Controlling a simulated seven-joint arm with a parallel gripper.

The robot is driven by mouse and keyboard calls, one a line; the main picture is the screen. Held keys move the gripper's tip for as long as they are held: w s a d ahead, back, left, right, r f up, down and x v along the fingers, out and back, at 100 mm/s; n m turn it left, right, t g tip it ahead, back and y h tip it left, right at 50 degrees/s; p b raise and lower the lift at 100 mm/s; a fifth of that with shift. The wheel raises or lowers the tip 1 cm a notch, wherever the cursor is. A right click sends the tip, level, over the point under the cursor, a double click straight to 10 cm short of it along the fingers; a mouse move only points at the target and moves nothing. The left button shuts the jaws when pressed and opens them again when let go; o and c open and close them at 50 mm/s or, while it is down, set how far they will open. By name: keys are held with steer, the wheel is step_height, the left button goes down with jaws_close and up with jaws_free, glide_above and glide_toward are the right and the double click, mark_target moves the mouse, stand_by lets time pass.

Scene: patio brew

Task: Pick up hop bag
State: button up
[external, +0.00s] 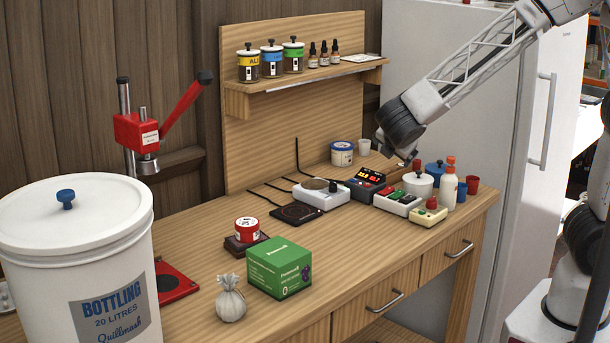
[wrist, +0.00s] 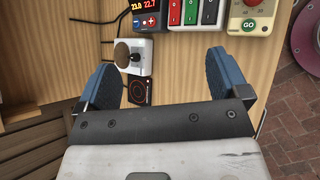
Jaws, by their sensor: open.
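The hop bag (external: 231,302), a small pale grey cloth pouch tied at the neck, stands upright near the front edge of the bench in the external view. It is just left of a green box (external: 279,267) and is not visible in the wrist view. My gripper (wrist: 166,80) shows two blue-padded fingers spread wide with nothing between them. In the external view my wrist is above the back right of the bench, far from the bag, and the fingers are mostly hidden there.
A large white bottling bucket (external: 75,240) stands left of the bag. A red tin (external: 247,230) is behind the green box. A shelf (external: 310,75) holds jars.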

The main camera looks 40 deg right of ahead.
steer(key=w+a+f+n+t, duration=0.25)
steer(key=a+n, duration=0.25)
steer(key=a, duration=0.7)
steer(key=n+t+y, duration=0.5)
steer(key=n+y, duration=0.5)
steer(key=n, duration=0.4)
glide_above(239, 300)
steer(key=s+d, duration=0.2)
steer(key=d, duration=0.1)
step_height(239, 300, down, 5)
steer(key=shift+n+g+y, duration=0.4)
steer(key=shift+n+g, duration=0.05)
steer(key=shift+n, duration=0.15)
steer(key=f, duration=0.2)
steer(key=s+a+f, duration=0.1)
steer(key=f, duration=0.2)
steer(key=s+f, duration=0.1)
steer(key=f, duration=0.2)
steer(key=shift+s+a+f, duration=0.15)
steer(key=shift+a, duration=0.25)
steer(key=shift+s+f, duration=0.1)
steer(key=shift+f, duration=0.15)
steer(key=shift+x, duration=1.3)
